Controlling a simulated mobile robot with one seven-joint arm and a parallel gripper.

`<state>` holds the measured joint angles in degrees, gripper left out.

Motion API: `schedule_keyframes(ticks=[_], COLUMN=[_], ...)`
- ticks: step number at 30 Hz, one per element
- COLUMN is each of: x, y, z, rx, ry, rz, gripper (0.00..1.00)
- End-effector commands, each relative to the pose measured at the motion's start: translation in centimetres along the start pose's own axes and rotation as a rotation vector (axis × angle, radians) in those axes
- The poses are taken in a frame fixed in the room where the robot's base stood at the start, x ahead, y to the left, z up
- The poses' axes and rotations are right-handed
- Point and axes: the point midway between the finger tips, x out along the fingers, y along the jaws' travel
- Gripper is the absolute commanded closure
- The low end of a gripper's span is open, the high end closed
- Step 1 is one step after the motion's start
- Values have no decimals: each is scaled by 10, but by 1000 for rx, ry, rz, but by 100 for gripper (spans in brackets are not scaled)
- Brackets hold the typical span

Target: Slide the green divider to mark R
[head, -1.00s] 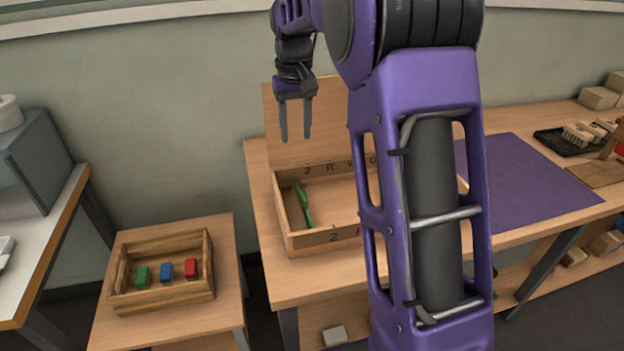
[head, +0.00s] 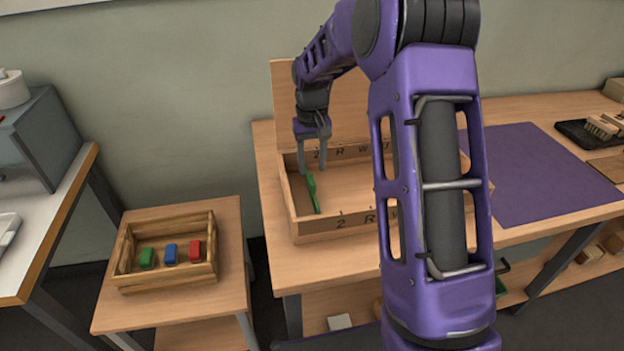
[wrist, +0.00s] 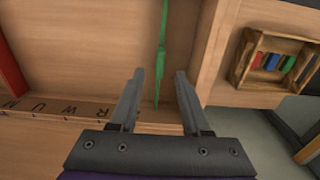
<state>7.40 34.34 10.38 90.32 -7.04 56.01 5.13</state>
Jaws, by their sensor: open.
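The green divider (head: 312,193) stands across the left part of an open wooden box (head: 294,205), a little left of the marks 2. Mark R shows on the box's front wall (head: 368,219), right of the 2, and small on the far wall (head: 334,154). My gripper (head: 313,171) is open over the far end of the divider, with fingers pointing down. In the wrist view the green divider (wrist: 160,55) runs through the gap between the open fingertips (wrist: 158,74); I cannot tell whether they touch it. My arm hides the box's right part in the head view.
A red piece (wrist: 10,78) stands inside the box at the wrist view's left edge. A small crate (head: 165,283) with green, blue and red blocks sits on a lower table at left. A purple mat (head: 535,175) lies right of my arm. The box's raised lid (head: 285,95) stands behind.

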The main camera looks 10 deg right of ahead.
Motion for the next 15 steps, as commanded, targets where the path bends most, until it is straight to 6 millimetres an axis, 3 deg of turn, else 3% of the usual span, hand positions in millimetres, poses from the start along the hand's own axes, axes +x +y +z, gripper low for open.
schedule_keyframes(ticks=[1,6,15], x=[12,36,48], y=[0,0,0], z=[0,0,0], rx=[0,1,1], ry=[-2,-2,0], rz=[0,-1,0], gripper=[52,52,52])
